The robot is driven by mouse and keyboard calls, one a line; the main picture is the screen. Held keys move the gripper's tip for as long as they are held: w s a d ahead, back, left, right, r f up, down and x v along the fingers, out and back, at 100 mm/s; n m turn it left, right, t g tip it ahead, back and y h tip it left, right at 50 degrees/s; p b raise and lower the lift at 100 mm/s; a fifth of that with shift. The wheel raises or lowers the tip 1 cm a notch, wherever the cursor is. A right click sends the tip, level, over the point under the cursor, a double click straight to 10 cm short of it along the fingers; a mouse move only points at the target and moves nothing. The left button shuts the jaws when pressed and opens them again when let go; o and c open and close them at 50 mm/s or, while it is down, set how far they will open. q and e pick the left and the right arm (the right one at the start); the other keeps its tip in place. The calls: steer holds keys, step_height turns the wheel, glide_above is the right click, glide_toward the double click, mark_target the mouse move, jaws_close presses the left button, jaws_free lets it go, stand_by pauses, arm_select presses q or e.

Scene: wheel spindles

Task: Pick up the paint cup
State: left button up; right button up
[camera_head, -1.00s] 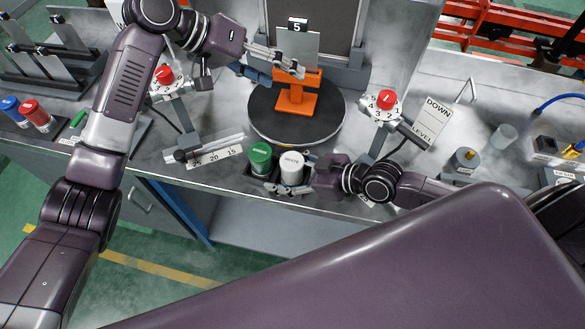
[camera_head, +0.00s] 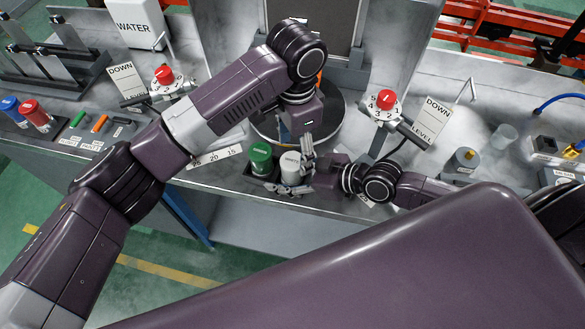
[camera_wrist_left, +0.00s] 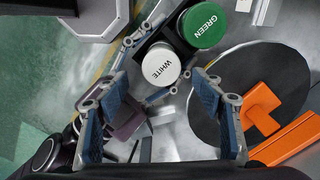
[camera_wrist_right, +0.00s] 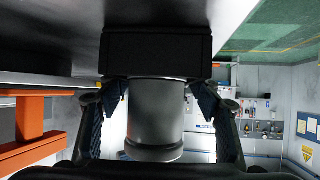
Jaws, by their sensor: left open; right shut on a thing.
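A white-lidded paint cup (camera_head: 291,168) stands beside a green-lidded cup (camera_head: 260,158) in a dark holder (camera_head: 250,176) at the bench's front edge. My right gripper (camera_head: 296,182) is shut on the white cup from the right. In the right wrist view the cup's pale grey body (camera_wrist_right: 157,115) sits between the fingers, against the dark holder (camera_wrist_right: 155,52). My left gripper (camera_wrist_left: 160,85) is open and points down over the white cup, whose lid (camera_wrist_left: 162,65) shows between and beyond its fingers. In the head view the left arm partly hides this gripper.
A dark turntable (camera_head: 330,128) with an orange stand, seen in the left wrist view (camera_wrist_left: 265,110), lies just behind the cups. Red-knobbed dials (camera_head: 385,98) with level signs stand either side. Red and blue cups (camera_head: 35,115) are at far left.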

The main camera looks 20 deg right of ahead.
mark_target(293, 160)
arm_select(q)
steer(key=f, duration=0.5)
steer(key=shift+w+a+f, duration=0.1)
steer(key=shift+a+f, duration=0.15)
steer(key=shift+f, duration=0.05)
steer(key=shift+c, duration=0.6)
steer(key=shift+r, duration=0.1)
jaws_close()
